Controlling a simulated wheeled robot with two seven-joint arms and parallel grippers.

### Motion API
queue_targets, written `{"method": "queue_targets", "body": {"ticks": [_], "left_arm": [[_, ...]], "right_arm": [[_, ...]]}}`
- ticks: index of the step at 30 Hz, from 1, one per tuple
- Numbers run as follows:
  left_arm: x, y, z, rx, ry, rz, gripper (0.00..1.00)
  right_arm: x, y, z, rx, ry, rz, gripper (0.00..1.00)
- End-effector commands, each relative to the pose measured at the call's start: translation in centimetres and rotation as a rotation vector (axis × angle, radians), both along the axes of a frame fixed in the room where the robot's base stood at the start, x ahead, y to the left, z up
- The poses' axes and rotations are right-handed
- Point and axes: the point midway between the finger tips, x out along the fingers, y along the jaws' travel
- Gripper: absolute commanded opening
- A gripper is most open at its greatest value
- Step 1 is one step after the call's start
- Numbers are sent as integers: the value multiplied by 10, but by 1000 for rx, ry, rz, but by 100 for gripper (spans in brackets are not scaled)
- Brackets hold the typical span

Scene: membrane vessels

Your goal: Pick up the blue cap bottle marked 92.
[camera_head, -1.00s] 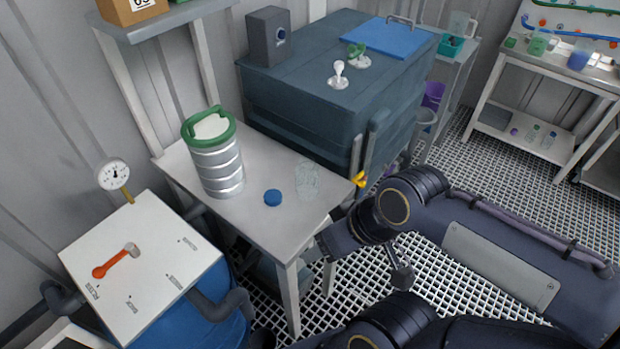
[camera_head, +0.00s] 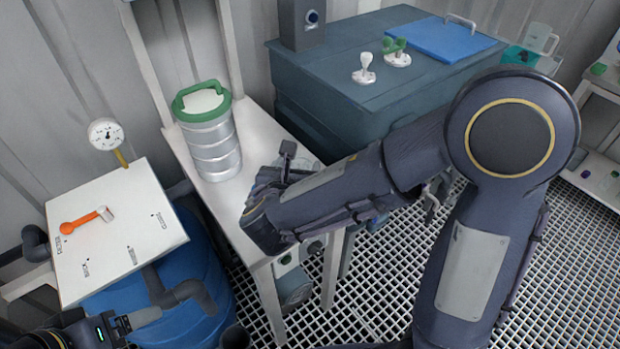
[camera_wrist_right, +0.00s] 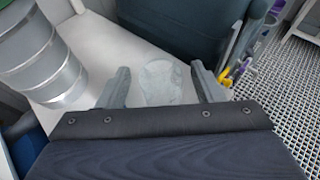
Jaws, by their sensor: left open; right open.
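A clear, see-through vessel (camera_wrist_right: 159,84) stands on the pale table (camera_wrist_right: 85,45) in the right wrist view. I cannot read a mark on it and see no blue cap on it. My right gripper (camera_wrist_right: 160,80) is open, with one finger on each side of the vessel in the picture and a gap on both sides. In the head view, my right gripper (camera_head: 286,163) is over the table and my forearm hides much of this area. The loose blue cap seen earlier is hidden now. My left gripper (camera_head: 135,322) is open and empty at the lower left, near the blue barrel.
A steel canister with a green rim (camera_head: 208,140) stands left of the vessel. A dark blue-grey chest (camera_head: 335,95) is behind the table. A blue barrel (camera_head: 200,265) with a white top board (camera_head: 110,235) and gauge (camera_head: 105,134) is at the left.

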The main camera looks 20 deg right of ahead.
Motion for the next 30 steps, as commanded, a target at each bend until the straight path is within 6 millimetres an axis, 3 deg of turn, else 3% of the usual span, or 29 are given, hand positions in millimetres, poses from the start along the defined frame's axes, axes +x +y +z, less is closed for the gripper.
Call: {"method": "queue_targets", "body": {"ticks": [14,23,30], "left_arm": [[0,0,2,0,0,0,81],[0,0,2,0,0,0,81],[0,0,2,0,0,0,81]], "right_arm": [[52,-25,-27,5,2,-9,61],[57,-27,-29,7,1,-6,61],[57,-27,-29,6,1,-6,30]]}}
